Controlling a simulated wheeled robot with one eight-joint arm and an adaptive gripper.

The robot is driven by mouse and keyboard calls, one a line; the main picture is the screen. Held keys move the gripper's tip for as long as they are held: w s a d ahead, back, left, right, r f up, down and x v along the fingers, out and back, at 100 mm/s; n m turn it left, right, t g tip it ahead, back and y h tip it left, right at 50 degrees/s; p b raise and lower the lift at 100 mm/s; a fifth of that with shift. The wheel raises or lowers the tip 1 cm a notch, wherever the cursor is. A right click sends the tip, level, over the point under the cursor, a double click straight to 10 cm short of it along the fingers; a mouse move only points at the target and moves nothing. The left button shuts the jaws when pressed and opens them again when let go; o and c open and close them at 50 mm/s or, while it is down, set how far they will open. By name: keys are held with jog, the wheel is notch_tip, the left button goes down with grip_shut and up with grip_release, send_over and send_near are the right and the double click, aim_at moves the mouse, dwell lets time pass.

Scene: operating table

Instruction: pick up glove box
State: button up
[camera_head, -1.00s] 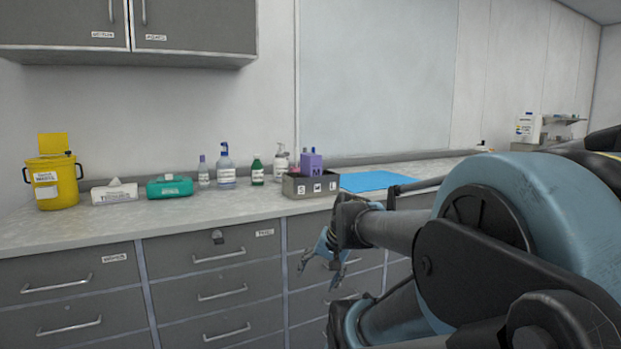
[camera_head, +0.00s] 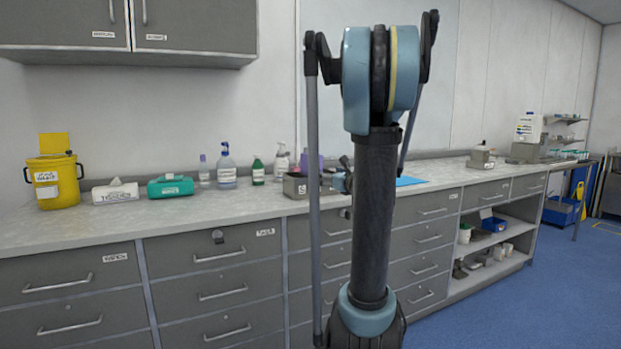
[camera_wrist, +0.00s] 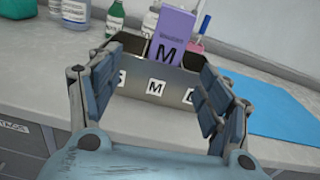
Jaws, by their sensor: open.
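The glove box is a purple carton marked M (camera_wrist: 173,38), standing upright in the middle slot of a grey holder (camera_wrist: 137,75) labelled S, M and L. In the head view, part of the purple carton (camera_head: 308,160) and the holder's left part (camera_head: 294,187) show on the counter, left of my arm, which hides the rest. My gripper (camera_wrist: 166,78) is open and empty in the wrist view, fingers spread on either side of the holder's front, with the carton beyond and between them. I cannot tell whether the fingers touch the holder.
Several bottles (camera_head: 226,168) stand left of the holder, with a green wipes pack (camera_head: 170,187), a tissue pack (camera_head: 115,191) and a yellow waste bin (camera_head: 54,182) further left. A blue mat (camera_wrist: 268,112) lies right of the holder. The wall is close behind.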

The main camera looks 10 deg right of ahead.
aim_at(317, 169)
jog(key=shift+m, duration=0.4)
jog(key=x, duration=0.8)
jog(key=d+x, duration=0.1)
jog(key=x, duration=0.3)
jog(key=shift+w+r, duration=0.2)
jog(key=shift+w, duration=0.15)
jog(key=x, duration=0.5)
jog(key=shift+w+d+f, duration=0.1)
jog(key=shift+w+f, duration=0.05)
jog(key=shift+f, duration=0.05)
jog(key=shift+c, duration=0.3)
jog(key=c, duration=1.3)
